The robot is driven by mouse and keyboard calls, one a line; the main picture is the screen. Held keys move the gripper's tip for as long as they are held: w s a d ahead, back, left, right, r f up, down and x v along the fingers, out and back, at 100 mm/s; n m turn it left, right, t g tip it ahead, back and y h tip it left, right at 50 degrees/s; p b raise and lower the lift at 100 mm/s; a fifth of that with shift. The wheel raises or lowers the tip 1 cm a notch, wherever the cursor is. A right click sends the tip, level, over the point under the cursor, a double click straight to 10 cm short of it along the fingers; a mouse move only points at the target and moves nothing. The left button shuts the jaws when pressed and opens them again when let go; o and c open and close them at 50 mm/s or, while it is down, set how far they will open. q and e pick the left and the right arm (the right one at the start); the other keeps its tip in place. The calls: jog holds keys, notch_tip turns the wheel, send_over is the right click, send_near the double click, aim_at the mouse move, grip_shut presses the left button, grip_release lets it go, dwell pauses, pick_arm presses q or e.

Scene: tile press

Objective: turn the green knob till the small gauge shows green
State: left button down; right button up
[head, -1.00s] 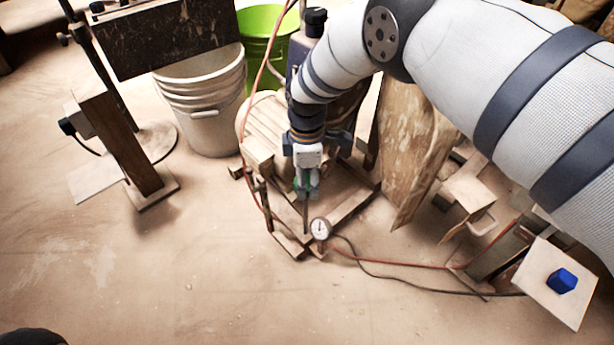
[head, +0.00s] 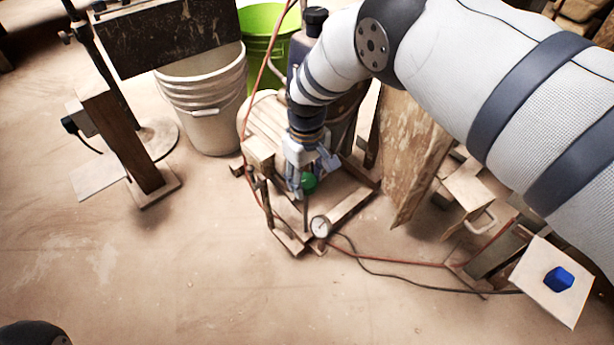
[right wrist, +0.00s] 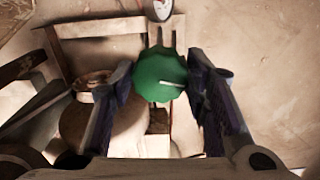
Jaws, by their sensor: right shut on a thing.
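The green knob (head: 309,182) sits on top of an upright post in the wooden frame, under my right gripper (head: 307,180). In the right wrist view the round green knob (right wrist: 160,74) lies between the two fingers of my right gripper (right wrist: 160,80), which are shut on it. A pale line marks its top. The small gauge (head: 320,227) has a white round face and stands at the front of the frame. The gauge also shows in the right wrist view (right wrist: 159,9), partly cut off; its needle is too small to read. My left gripper is not in view.
A white bucket (head: 205,105) and a green bucket (head: 262,22) stand behind. A blue knob (head: 558,280) on a pale board (head: 545,300) is at the lower right. A red hose (head: 400,262) and a dark cable run across the floor.

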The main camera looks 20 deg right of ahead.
jog(key=m, duration=0.4)
jog(key=shift+m, duration=0.3)
jog(key=m, duration=0.4)
jog(key=shift+a, duration=0.1)
jog(key=shift+m, duration=0.3)
jog(key=o, duration=1.1)
jog(key=shift+o, duration=0.2)
notch_tip(320, 180, up, 12)
